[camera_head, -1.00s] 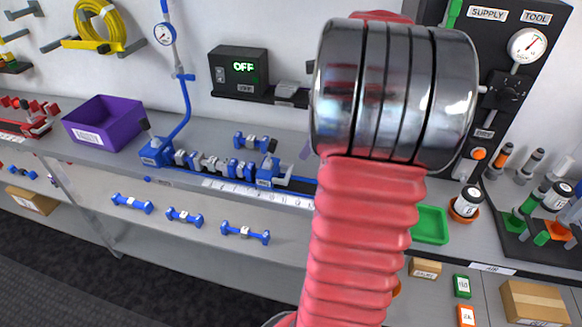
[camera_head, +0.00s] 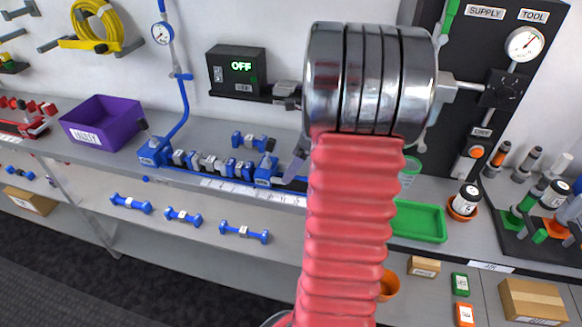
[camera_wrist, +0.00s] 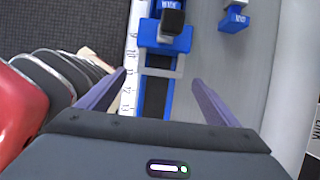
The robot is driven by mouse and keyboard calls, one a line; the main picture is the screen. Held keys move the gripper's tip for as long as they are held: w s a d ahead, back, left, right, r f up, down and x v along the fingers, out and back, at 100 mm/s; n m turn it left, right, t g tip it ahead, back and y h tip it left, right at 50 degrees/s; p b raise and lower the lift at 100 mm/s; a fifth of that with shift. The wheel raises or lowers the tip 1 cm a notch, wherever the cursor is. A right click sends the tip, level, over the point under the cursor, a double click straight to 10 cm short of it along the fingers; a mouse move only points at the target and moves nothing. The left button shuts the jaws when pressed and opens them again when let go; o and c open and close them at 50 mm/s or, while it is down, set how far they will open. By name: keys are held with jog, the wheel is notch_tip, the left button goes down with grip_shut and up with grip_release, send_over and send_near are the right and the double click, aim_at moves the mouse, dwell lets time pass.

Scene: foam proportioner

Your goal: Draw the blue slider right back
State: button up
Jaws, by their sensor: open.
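The blue slider (camera_head: 266,172) is a blue block with a dark handle at the right end of the row of blue and grey pieces on the bench rail. In the wrist view the blue slider (camera_wrist: 166,40) is at top centre, with a dark knob on top and a grey bar across the rail on its near side. My gripper (camera_wrist: 158,84) is open and empty, its purple fingers apart on either side of the rail, short of the block. In the head view one purple finger shows just right of the slider; the rest is hidden behind my arm.
A white numbered scale (camera_head: 250,190) runs along the rail's front. A blue hose rises from the left block (camera_head: 153,152). Another blue fitting (camera_head: 250,141) lies behind the row, also at upper right in the wrist view. A green tray (camera_head: 418,221) sits to the right.

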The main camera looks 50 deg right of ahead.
aim_at(274, 174)
jog(key=shift+x, duration=1.4)
jog(key=c, duration=1.5)
